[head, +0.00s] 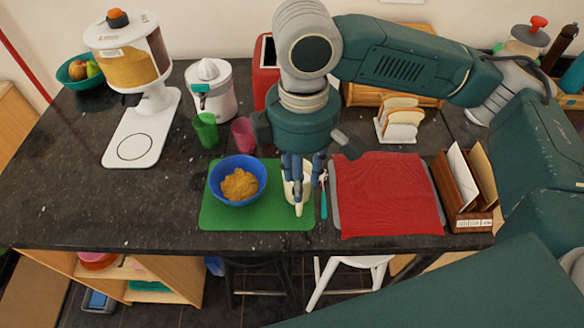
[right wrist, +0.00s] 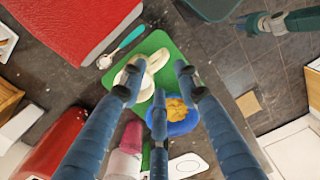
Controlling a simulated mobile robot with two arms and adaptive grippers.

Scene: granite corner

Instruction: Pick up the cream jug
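The cream jug (head: 306,187) stands at the right end of the green mat (head: 262,222), partly hidden by my right gripper's fingers. In the right wrist view the jug (right wrist: 152,62) shows between the fingertips. My right gripper (head: 302,172) comes down from above and its fingers are spread around the jug; it also shows in the right wrist view (right wrist: 156,84). I see no clear grip on the jug. What seems to be my left gripper (right wrist: 280,22) shows at the top right of the right wrist view, over the floor, away from the jug.
A blue bowl (head: 218,184) of orange-brown food stands left of the jug. A teal-handled spoon (head: 323,200) and a red cloth (head: 385,195) lie to the right. Green (head: 205,130) and pink (head: 243,136) cups stand behind. The counter's left part has free room.

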